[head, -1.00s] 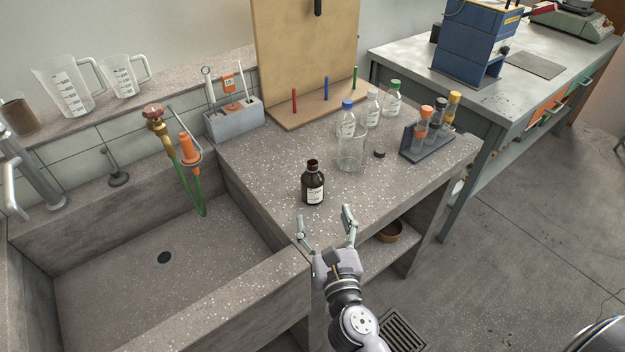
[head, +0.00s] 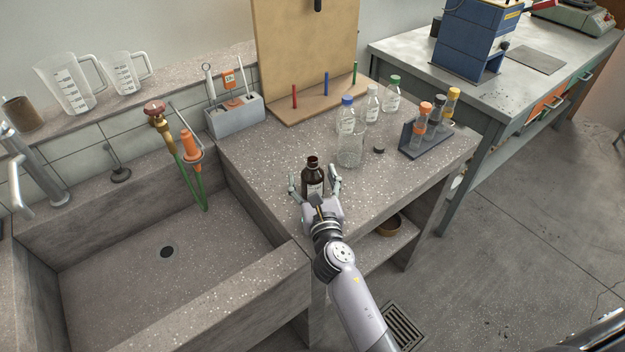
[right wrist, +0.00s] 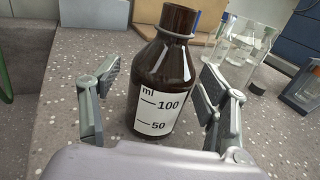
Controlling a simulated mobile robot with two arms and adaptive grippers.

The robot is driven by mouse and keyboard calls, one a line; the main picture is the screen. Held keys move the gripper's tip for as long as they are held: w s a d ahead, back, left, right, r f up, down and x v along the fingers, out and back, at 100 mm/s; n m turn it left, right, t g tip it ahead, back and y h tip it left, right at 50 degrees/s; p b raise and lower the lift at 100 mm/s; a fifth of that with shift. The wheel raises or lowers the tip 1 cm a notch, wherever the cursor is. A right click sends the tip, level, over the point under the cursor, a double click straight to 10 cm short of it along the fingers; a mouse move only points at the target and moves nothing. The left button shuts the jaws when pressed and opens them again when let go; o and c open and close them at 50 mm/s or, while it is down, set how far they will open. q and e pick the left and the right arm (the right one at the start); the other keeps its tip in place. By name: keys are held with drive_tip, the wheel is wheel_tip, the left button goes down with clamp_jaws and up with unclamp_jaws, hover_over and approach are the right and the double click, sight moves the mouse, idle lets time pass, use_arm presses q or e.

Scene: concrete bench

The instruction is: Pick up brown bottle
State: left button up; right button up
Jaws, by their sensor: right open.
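The brown bottle (head: 313,177) stands upright and uncapped on the speckled bench (head: 265,185), near its front edge beside the sink. It has a white label with volume marks and also shows in the right wrist view (right wrist: 163,75). My right gripper (head: 314,186) is open, with one finger on each side of the bottle. In the right wrist view the right gripper's fingers (right wrist: 158,108) flank the bottle with a visible gap on both sides. The bottle's lower front is partly hidden by the gripper in the head view. My left gripper is not in view.
A glass beaker (head: 350,150) and a small black cap (head: 379,149) stand behind and right of the bottle. Capped clear bottles (head: 372,105) and a tube rack (head: 425,140) are farther back. The sink (head: 160,275) drops away on the left.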

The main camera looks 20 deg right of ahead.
drive_tip(key=c, duration=1.5)
drive_tip(key=shift+r, duration=0.1)
